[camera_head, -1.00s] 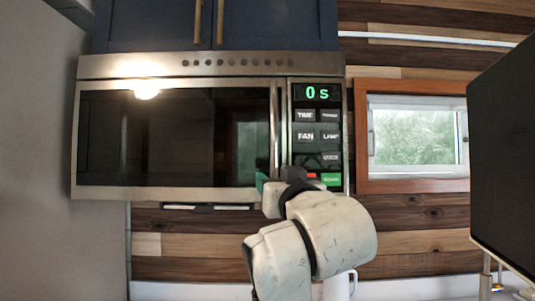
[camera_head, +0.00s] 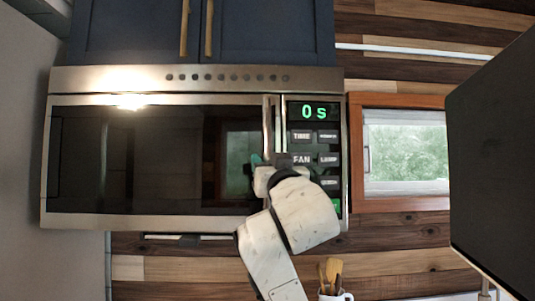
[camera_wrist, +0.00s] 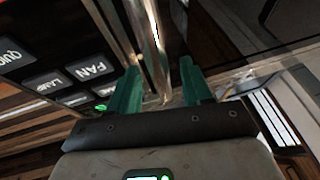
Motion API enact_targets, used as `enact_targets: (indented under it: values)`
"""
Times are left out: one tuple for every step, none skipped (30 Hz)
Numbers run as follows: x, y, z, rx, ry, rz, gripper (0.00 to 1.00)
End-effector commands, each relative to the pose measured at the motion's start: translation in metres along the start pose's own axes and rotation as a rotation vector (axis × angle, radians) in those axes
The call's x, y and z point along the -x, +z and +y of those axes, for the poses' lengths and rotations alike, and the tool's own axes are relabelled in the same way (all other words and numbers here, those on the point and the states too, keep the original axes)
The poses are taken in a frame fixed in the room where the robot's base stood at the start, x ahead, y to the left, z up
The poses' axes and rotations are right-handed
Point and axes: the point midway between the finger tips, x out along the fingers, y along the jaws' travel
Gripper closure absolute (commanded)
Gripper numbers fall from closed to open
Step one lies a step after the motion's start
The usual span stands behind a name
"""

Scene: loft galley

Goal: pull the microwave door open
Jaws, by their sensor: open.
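The microwave (camera_head: 190,80) hangs under dark blue cabinets, and its dark glass door (camera_head: 120,160) looks closed. The upright metal door handle (camera_head: 268,125) runs along the door's right edge, next to the button panel. My gripper (camera_head: 264,160) is in front of the handle's lower half, and my wrist hides part of the handle and panel. In the wrist view the green fingers of my gripper (camera_wrist: 160,88) are spread apart. The shiny handle (camera_wrist: 154,45) runs between them. I cannot tell whether either finger touches it.
The button panel (camera_head: 314,140) shows "0 s" right of the handle. A wood-framed window (camera_head: 405,150) is further right. A large dark panel (camera_head: 495,150) stands at the right edge. A mug (camera_head: 338,296) with wooden utensils (camera_head: 331,270) is below.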

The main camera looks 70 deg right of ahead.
Motion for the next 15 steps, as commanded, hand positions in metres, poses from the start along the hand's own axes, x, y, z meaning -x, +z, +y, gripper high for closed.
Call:
enact_targets:
  values:
    - [-0.007, -0.002, 0.000, 0.002, 0.001, -0.001, 0.51]
    - [-0.009, -0.001, 0.000, 0.002, 0.001, -0.001, 0.51]
    - [-0.012, -0.001, 0.000, 0.002, 0.001, -0.001, 0.51]
    - [-0.014, -0.001, 0.000, 0.001, 0.001, -0.001, 0.51]
    - [-0.015, -0.001, 0.000, 0.001, 0.000, 0.000, 0.51]
    - [-0.017, -0.001, 0.000, 0.000, 0.000, 0.000, 0.51]
    - [-0.018, 0.000, 0.000, 0.000, 0.000, 0.001, 0.51]
    - [-0.018, 0.000, 0.000, 0.000, 0.000, 0.001, 0.51]
    - [-0.018, 0.000, 0.000, 0.000, 0.000, 0.001, 0.51]
    - [-0.018, 0.000, 0.000, -0.001, 0.000, 0.001, 0.51]
    - [-0.018, 0.000, 0.000, -0.001, 0.000, 0.001, 0.51]
    - [-0.018, 0.000, 0.000, -0.001, 0.000, 0.001, 0.51]
    - [-0.018, 0.000, 0.000, -0.001, 0.000, 0.001, 0.51]
    - [-0.018, 0.000, 0.000, 0.000, 0.000, 0.001, 0.51]
    - [-0.018, 0.000, 0.000, 0.000, 0.000, 0.001, 0.51]
